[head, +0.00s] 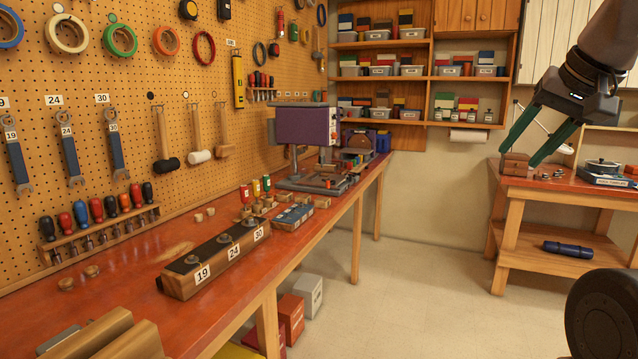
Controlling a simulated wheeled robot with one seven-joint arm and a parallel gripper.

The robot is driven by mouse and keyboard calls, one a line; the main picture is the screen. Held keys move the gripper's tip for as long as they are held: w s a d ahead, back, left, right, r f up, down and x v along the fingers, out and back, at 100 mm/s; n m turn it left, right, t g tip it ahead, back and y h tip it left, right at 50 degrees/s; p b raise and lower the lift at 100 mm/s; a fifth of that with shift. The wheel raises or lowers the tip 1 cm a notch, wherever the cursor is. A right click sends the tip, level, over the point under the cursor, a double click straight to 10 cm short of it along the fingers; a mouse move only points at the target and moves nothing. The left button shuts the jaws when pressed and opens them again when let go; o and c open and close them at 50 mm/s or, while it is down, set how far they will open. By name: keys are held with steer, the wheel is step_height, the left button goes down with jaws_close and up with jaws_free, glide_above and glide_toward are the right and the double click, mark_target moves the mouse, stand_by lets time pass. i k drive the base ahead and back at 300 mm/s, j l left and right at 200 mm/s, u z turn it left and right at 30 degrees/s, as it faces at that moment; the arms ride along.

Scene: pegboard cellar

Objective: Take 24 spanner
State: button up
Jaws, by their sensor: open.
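The 24 spanner (71,155) hangs on the pegboard at the left in the head view. It is blue and grey, with a white 24 tag on it and a 24 label (54,100) above. The 19 spanner (17,155) hangs to its left and the 30 spanner (117,150) to its right. My gripper (520,160) is at the upper right, far from the spanners. Its two green fingers are apart, with nothing seen held between them.
A long red-topped bench (140,262) runs below the pegboard. On it stands a dark block (215,262) marked 19, 24 and 30. A screwdriver rack (100,235) sits below the spanners. The floor (420,290) right of the bench is clear. Another table (570,187) stands right.

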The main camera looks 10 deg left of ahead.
mark_target(68, 142)
steer(key=i+l+z, duration=0.15)
steer(key=i+z, duration=0.4)
steer(key=i+l+u, duration=0.1)
steer(key=i+u, duration=0.25)
steer(key=i+l+u, duration=0.5)
steer(key=u, duration=0.3)
steer(key=i+l+u, duration=0.2)
steer(key=u, duration=0.3)
steer(key=i+l+u, duration=0.15)
steer(key=u, duration=0.3)
steer(key=l+u, duration=0.45)
steer(key=i+j, duration=0.05)
steer(key=j, duration=0.05)
